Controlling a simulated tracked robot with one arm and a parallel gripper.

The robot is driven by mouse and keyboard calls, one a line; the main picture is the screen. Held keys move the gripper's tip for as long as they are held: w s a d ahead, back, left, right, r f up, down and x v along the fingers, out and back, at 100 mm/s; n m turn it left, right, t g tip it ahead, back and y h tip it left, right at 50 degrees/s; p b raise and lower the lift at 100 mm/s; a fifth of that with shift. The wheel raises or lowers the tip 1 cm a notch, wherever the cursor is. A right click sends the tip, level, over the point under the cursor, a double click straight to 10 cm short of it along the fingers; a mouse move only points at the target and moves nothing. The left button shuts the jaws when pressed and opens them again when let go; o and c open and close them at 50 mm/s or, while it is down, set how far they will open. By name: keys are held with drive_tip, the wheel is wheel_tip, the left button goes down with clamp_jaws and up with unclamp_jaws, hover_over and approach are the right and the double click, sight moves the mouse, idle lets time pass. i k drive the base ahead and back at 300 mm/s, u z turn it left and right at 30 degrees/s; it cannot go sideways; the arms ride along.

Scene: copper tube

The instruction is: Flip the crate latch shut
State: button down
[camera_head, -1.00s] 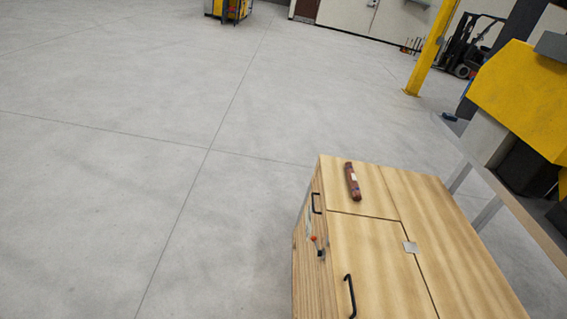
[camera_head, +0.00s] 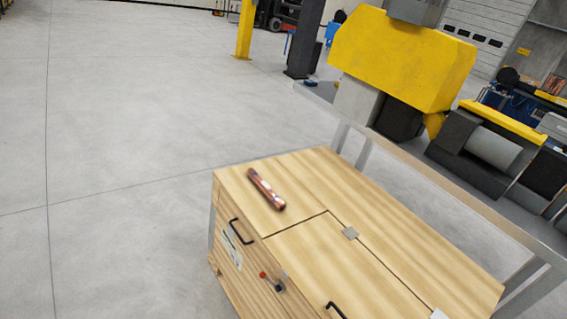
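The wooden crate (camera_head: 375,222) stands at the lower middle and right of the view, its top and left-hand side showing. The latch (camera_head: 272,282), a small dark metal part with a red-orange tip, is on that side face, below the lid edge. Whether it is open or shut is too small to tell. A short copper tube (camera_head: 266,189) lies on the crate's top near the far left corner. My gripper is not in view.
Black handles stick out on the crate's side (camera_head: 240,232) and at the lid (camera_head: 335,310). A yellow post (camera_head: 245,30) rises farther back. The floor at left is clear.

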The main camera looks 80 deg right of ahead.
sight(269, 281)
drive_tip(key=z, duration=0.55)
drive_tip(key=i, duration=1)
drive_tip(key=z, duration=0.6)
